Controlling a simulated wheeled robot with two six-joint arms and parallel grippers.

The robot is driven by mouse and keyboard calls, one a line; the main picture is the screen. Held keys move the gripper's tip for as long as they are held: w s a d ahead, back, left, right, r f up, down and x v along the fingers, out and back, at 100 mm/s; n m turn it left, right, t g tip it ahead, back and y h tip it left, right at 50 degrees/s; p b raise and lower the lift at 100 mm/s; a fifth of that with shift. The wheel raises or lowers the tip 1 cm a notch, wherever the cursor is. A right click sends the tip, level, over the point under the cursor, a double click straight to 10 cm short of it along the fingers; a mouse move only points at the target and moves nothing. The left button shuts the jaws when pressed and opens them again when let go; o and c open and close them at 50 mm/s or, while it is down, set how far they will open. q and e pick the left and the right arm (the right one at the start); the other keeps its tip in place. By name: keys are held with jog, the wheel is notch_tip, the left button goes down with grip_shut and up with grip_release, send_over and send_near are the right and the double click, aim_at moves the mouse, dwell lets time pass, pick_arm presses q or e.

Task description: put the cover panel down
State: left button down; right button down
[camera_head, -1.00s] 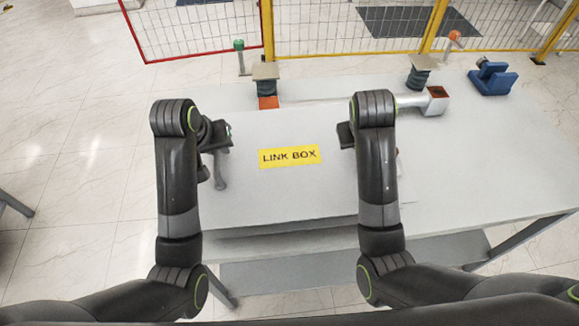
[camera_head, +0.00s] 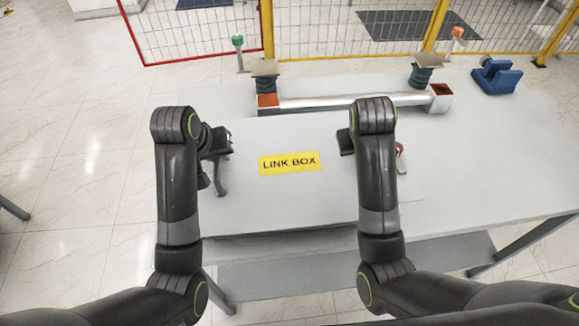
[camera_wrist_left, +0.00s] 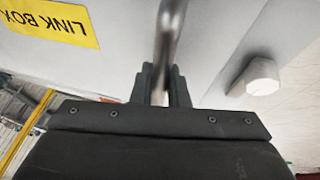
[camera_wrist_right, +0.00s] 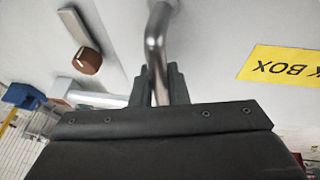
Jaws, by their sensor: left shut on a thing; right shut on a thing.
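The cover panel (camera_head: 280,205) is a flat grey sheet with a yellow LINK BOX label (camera_head: 290,163). In the head view it lies between my two arms, over the near left part of the table (camera_head: 480,185); whether it touches the table is unclear. My left gripper (camera_head: 222,142) is shut on a metal handle of the panel, and the left wrist view shows the bar (camera_wrist_left: 170,35) between the fingers. My right gripper (camera_head: 347,140) is shut on the other handle (camera_wrist_right: 157,40). In the head view my arms hide part of both sides of the panel.
Behind the panel, a grey bar assembly (camera_head: 340,102) with orange ends and two dark posts (camera_head: 422,70) spans the table. A blue block (camera_head: 495,76) stands at the back right. A brown knob (camera_head: 401,155) shows right of my right arm. The table's right side is clear.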

pick_arm(q)
jog(key=shift+f+b, duration=0.35)
jog(key=shift+f, duration=0.05)
pick_arm(e)
jog(key=shift+f, duration=0.4)
pick_arm(q)
jog(key=c, duration=1.4)
grip_release()
pick_arm(e)
jog(key=c, duration=1.4)
grip_release()
jog(key=shift+s, duration=0.1)
pick_arm(q)
jog(key=shift+r, duration=0.15)
pick_arm(e)
jog(key=shift+r, duration=0.15)
